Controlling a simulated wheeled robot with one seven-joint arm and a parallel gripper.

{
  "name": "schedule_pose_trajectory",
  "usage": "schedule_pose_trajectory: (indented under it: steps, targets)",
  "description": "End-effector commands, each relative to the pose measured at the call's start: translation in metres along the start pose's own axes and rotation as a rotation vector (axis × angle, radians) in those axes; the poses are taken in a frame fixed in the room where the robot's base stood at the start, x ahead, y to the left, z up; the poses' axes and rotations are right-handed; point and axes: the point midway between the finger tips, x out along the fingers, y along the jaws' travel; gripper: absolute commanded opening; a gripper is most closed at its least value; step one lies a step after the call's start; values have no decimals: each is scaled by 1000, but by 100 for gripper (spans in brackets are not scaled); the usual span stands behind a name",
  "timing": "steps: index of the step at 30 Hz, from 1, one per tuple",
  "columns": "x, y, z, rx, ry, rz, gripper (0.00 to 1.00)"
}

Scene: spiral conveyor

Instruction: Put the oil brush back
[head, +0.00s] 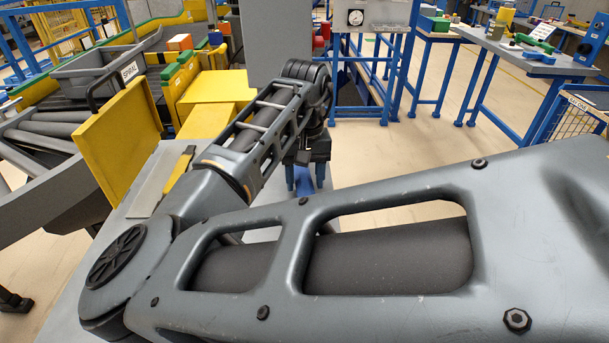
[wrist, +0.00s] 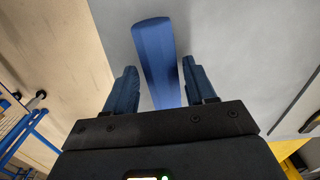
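My gripper (head: 306,183) points down over the grey worktop, beyond my arm in the head view. In the wrist view its two blue fingers (wrist: 160,67) are apart. A long blue bar-shaped object (wrist: 154,50) lies between and beyond them, with a gap on each side; its near end is hidden by the gripper body. It may be the oil brush's handle, but no bristles show. A yellow-and-black tool (head: 180,170) lies on the worktop left of my arm in the head view; I cannot tell what it is.
Blue-legged workbenches (head: 520,55) with small items stand at the back right. My arm hides much of the worktop.

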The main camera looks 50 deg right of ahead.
Motion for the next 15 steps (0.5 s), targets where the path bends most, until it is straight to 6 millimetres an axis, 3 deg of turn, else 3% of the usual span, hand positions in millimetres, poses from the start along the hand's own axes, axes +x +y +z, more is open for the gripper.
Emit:
schedule_pose_trajectory:
  steps: [15]
  targets:
    - [0,0,-1,0,4,-1,63]
